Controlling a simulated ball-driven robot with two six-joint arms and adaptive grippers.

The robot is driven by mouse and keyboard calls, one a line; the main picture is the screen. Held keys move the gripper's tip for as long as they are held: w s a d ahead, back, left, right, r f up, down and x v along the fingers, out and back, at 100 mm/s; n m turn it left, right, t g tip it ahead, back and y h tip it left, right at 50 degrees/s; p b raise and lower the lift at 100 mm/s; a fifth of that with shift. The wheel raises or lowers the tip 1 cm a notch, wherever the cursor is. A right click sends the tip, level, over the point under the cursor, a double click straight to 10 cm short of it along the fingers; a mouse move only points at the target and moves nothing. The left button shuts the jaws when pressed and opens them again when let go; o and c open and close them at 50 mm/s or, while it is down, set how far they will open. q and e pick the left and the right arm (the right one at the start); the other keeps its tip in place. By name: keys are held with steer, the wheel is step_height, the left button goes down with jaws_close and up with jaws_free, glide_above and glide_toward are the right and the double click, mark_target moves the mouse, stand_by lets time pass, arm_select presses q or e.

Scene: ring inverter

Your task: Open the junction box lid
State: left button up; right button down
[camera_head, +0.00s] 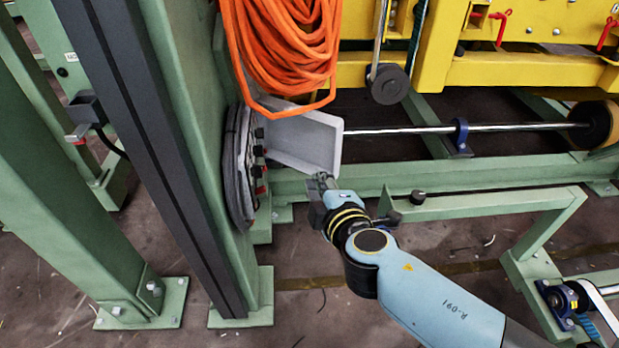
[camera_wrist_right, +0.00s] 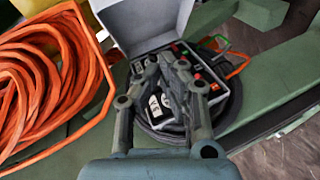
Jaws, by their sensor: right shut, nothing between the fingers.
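The junction box lid (camera_head: 308,135) is a pale grey panel that stands swung out from the green post. In the right wrist view the lid (camera_wrist_right: 145,20) is above the open box (camera_wrist_right: 222,80), where dark, red and white parts show inside. My right gripper (camera_head: 321,180) is just below the lid's lower right edge in the head view. In the right wrist view its fingers (camera_wrist_right: 167,62) are shut and empty in front of the box's interior, hiding part of it. I cannot tell whether they touch the lid. My left gripper is not in view.
A coil of orange cable (camera_head: 285,45) hangs just above the lid. Black cable (camera_head: 236,165) loops around the box on the green post (camera_head: 185,120). A metal shaft (camera_head: 400,130) and a green rail (camera_head: 470,175) lie to the right. Yellow machinery (camera_head: 520,65) stands behind.

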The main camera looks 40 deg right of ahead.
step_height(320, 180, down, 4)
steer(key=w+n+t+h+b, duration=0.1)
steer(key=w+n+t+b, duration=0.1)
steer(key=b, duration=1)
glide_toward(306, 133)
steer(key=w+a, duration=0.2)
steer(key=w, duration=0.1)
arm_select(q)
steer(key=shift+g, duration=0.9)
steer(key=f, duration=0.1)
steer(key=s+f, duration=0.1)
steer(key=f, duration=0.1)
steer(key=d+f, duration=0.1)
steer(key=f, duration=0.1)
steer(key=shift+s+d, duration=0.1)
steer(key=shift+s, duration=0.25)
arm_select(e)
steer(key=shift+t+h, duration=0.4)
steer(key=d, duration=0.1)
steer(key=w+d, duration=0.1)
steer(key=d+f, duration=0.1)
steer(key=shift+w+d, duration=0.3)
steer(key=shift+w, duration=0.05)
